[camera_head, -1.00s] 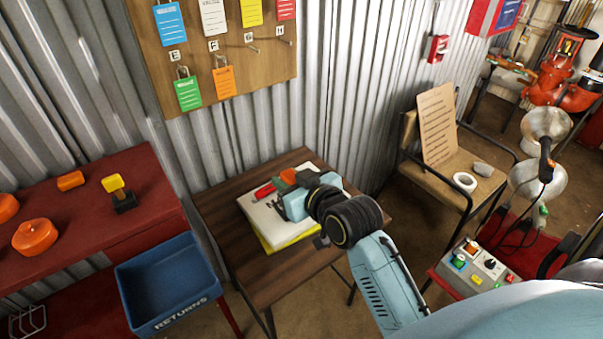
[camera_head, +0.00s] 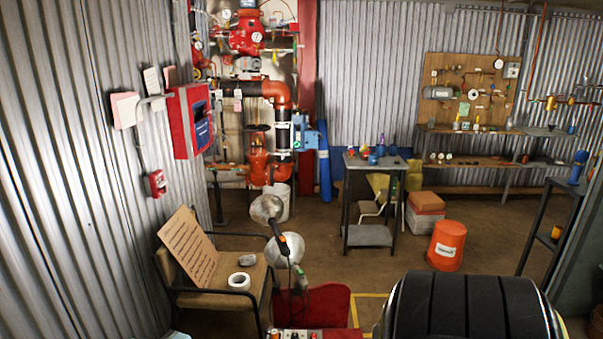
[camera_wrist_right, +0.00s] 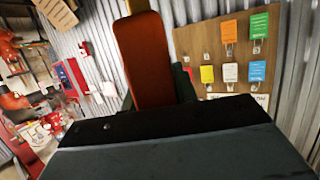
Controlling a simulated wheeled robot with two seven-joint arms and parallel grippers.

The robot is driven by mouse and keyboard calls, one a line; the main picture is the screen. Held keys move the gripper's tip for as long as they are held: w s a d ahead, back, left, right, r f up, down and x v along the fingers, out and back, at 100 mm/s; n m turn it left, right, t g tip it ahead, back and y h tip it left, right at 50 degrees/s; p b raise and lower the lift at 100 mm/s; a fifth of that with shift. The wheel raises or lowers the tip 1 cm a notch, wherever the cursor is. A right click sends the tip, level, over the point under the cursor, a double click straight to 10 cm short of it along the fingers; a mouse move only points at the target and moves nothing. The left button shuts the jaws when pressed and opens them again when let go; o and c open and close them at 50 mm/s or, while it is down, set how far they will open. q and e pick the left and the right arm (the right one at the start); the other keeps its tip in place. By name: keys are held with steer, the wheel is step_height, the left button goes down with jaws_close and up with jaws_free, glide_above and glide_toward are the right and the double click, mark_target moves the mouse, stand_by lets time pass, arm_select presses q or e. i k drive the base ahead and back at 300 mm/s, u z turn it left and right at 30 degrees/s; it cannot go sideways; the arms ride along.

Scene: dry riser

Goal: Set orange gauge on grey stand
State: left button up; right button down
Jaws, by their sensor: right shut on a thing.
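In the right wrist view, my right gripper (camera_wrist_right: 155,100) is shut on an orange-red block-like thing, which I take to be the orange gauge (camera_wrist_right: 147,58). A yellow part shows at its top edge; its face is not visible. It is held up in the air. In the head view, a grey stand-like table (camera_head: 368,236) stands in the middle of the room with several small coloured items on its top. I cannot tell for sure that this is the task's grey stand. Neither gripper shows in the head view; only a dark part of my arm shows at lower right.
A chair (camera_head: 252,270) holds a clipboard-like board (camera_head: 188,247) and a white tape roll (camera_head: 239,281). An orange bucket (camera_head: 446,245) stands on the floor. A dark shelf rack (camera_head: 550,230) is at right. Red pipework (camera_head: 270,150) lines the back.

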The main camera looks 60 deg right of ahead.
mark_target(383, 164)
steer(key=z, duration=3.55)
steer(key=i, duration=3.4)
steer(key=u, duration=2.3)
steer(key=i, duration=3.1)
